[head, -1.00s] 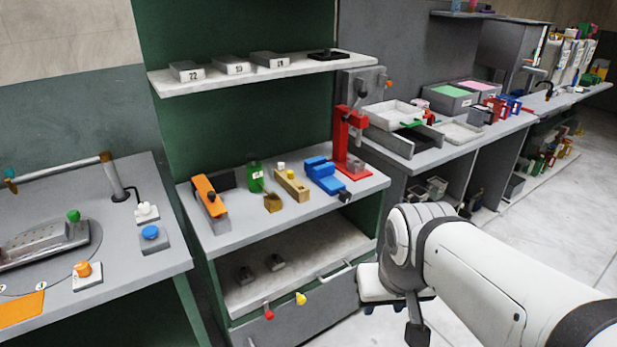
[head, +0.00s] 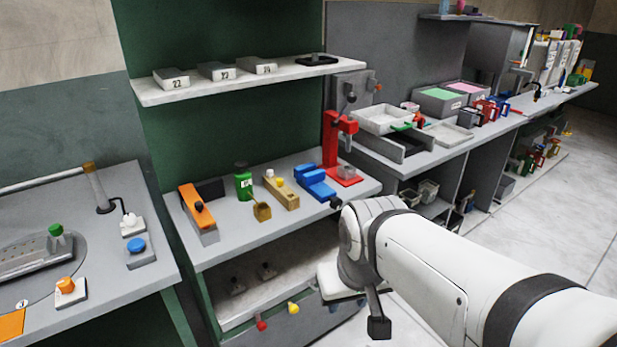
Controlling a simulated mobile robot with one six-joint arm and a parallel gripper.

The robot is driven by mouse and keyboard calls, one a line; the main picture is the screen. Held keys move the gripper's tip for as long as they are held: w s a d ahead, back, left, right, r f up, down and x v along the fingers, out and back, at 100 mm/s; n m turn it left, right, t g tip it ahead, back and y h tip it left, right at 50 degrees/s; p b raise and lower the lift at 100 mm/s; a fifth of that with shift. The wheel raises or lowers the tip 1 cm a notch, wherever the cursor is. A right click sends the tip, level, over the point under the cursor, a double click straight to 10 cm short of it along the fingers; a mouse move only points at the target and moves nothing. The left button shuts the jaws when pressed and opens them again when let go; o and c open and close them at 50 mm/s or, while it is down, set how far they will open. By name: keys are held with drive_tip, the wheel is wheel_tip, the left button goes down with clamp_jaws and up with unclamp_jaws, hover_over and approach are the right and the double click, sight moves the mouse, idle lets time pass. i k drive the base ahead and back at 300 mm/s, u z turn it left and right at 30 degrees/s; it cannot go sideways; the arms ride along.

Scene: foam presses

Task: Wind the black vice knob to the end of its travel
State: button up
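The blue vice (head: 316,184) sits on the bench top, left of the red press. Its black knob (head: 336,202) sticks out at the front right end, near the bench edge. My white arm comes in from the lower right. Its wrist is in front of the bench's right front corner, to the right of and nearer than the knob, apart from it. A dark part (head: 379,327) hangs below the wrist; my fingertips cannot be made out, so their opening is unclear.
On the bench (head: 235,245) stand an orange-topped clamp (head: 197,209), a green bottle (head: 243,181), a wooden block (head: 281,192) and a red press (head: 332,150). A shelf (head: 205,86) with numbered blocks hangs above. Open floor lies at the right.

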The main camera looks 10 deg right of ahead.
sight(335, 203)
drive_tip(key=i, duration=0.85)
drive_tip(key=u, duration=0.05)
